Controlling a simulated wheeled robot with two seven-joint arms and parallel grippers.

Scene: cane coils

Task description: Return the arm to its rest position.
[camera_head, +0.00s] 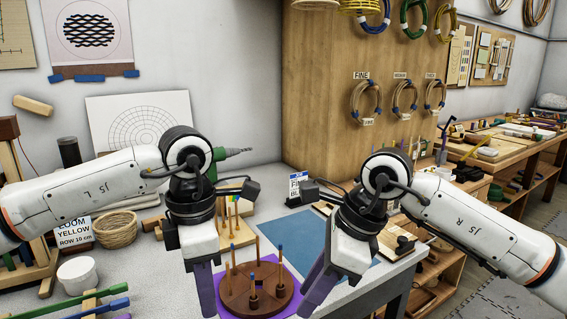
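My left arm comes in from the left and my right arm from the right, both bent down at the wrist. My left gripper (206,292) hangs to the left of a round brown wooden base (258,298) with upright pegs. My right gripper (317,288) points down and left, on the right side of that base. Only one grey-purple finger shows clearly on each gripper, so their opening cannot be told. I see nothing held in either. The base sits on a purple mat (288,270).
A pegged wooden block (238,235) and a green-handled tool (228,153) are behind. A blue mat (365,272) lies right. Coils hang on a wooden panel (325,70).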

